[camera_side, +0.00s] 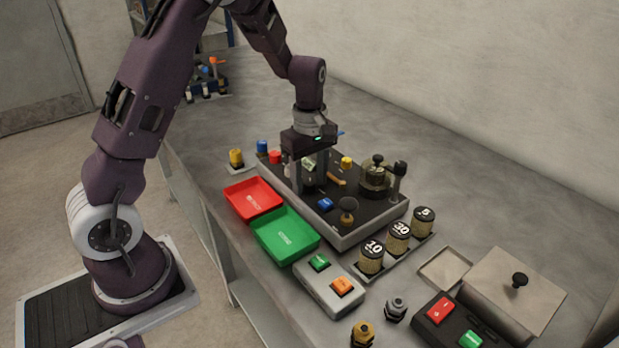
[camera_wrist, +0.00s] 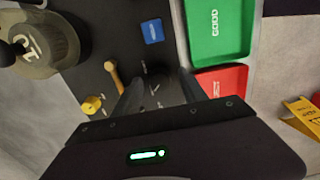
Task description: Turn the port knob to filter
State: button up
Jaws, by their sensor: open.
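A black control panel (camera_side: 375,212) with grey sides lies on the bench. My gripper (camera_side: 309,188) points down over its middle-left part, fingers apart. In the wrist view my gripper (camera_wrist: 160,84) straddles a dark area of the panel with small white marks; a dark knob (camera_wrist: 150,92) seems to lie between the fingers, but its outline is hard to see. I cannot read the marks or tell which way it points. Whether the fingers touch it is also unclear. A tan lever (camera_wrist: 115,76) and a yellow knob (camera_wrist: 92,105) are beside the fingers.
Red (camera_side: 252,200) and green (camera_side: 286,237) trays sit in front. Weights (camera_side: 398,238) and a button box (camera_side: 330,286) stand nearby.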

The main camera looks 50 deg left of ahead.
jog(key=shift+c, duration=0.2)
grip_shut()
jog(key=m, duration=0.4)
jog(key=shift+m, duration=0.4)
jog(key=m, duration=0.4)
jog(key=shift+m, duration=0.3)
jog(key=m, duration=0.4)
jog(key=shift+m, duration=2.3)
